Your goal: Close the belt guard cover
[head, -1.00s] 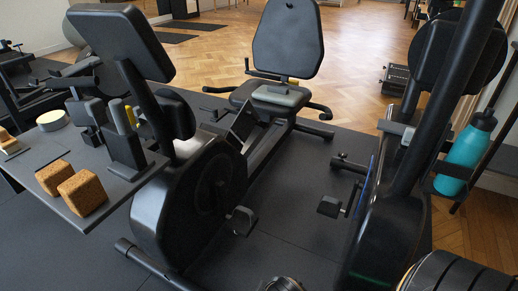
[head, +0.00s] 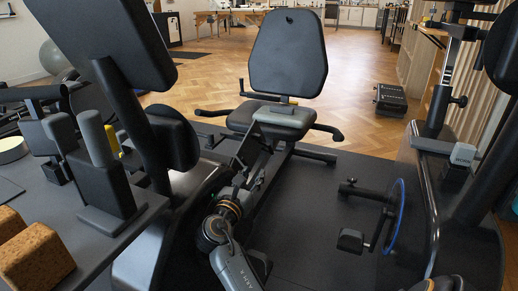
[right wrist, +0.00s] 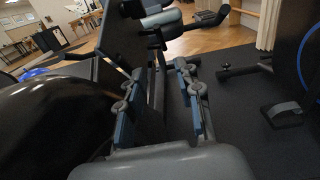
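My right gripper (head: 247,163) is in the middle of the head view, close to a dark upright panel on the nearer exercise bike, possibly the belt guard cover. In the right wrist view, this dark panel (right wrist: 127,55) stands just left of the fingers. There the gripper (right wrist: 160,82) is open, its two blue-grey fingers apart with nothing visible between them. I cannot tell whether a finger touches the panel. The bike's glossy black housing (right wrist: 50,125) fills the lower left of that view. My left gripper is not in view.
The bike seat (head: 272,121) and backrest (head: 288,52) stand beyond the gripper. A pedal (head: 351,241) and blue-rimmed wheel (head: 393,215) belong to the machine at right. Cork blocks (head: 35,255) lie on the left shelf. Dark mat is clear between the machines.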

